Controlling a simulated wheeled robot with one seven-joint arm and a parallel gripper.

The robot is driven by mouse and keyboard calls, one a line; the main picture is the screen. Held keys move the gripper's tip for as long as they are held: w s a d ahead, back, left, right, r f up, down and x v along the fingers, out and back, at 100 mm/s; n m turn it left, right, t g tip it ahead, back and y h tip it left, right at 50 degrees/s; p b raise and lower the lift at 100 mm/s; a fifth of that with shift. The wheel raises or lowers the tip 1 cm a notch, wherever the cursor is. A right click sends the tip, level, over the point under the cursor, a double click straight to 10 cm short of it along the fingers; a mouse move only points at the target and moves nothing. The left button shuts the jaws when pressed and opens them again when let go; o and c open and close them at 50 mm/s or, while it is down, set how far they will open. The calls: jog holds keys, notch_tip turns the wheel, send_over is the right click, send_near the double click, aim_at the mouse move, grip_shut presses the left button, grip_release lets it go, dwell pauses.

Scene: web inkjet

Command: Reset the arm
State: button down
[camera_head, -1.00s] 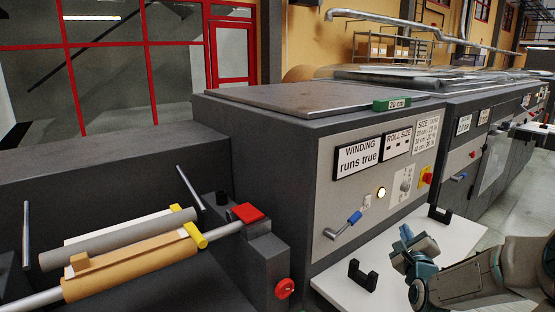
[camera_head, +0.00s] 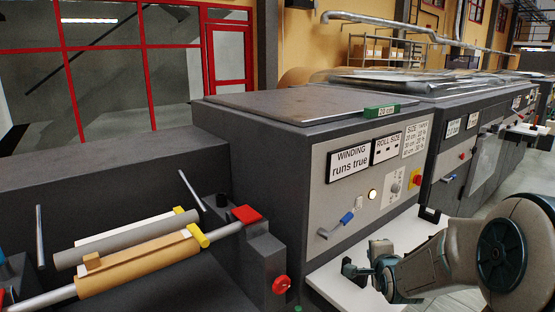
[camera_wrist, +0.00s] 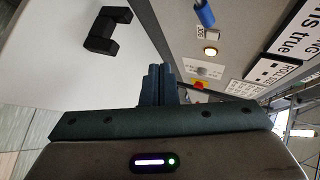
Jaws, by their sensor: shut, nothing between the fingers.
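My gripper (camera_head: 352,268) is at the lower right of the head view, over the white shelf in front of the grey machine. My arm reaches in from the right edge with its joint bent. In the wrist view the two fingers of my gripper (camera_wrist: 158,72) stand together, shut and empty. They point towards the machine front (camera_head: 340,200) and appear apart from it. The blue-handled lever (camera_head: 346,218) on that panel stands above my gripper, and it also shows in the wrist view (camera_wrist: 204,14).
A roller with a tan roll (camera_head: 140,268) and a red knob (camera_head: 281,285) lie to the left. A green "20 cm" block (camera_head: 381,111) sits on the machine top. More machines run back right.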

jog(key=s+a+r+n+g+p, duration=0.2)
jog(key=s+n, duration=0.3)
jog(key=s, duration=0.4)
jog(key=s+a+r+n+g+p, duration=0.2)
jog(key=s+a+r+n+g, duration=0.2)
jog(key=s, duration=0.6)
jog(key=s+a+r+n+g+y+p, duration=0.1)
jog(key=s+a+r+n+g+p, duration=0.1)
jog(key=s+n, duration=0.6)
jog(key=shift+s+a+r+g+p, duration=0.3)
jog(key=shift+s+a+r+g, duration=0.45)
jog(key=shift+a+g, duration=0.35)
jog(key=shift+w, duration=0.1)
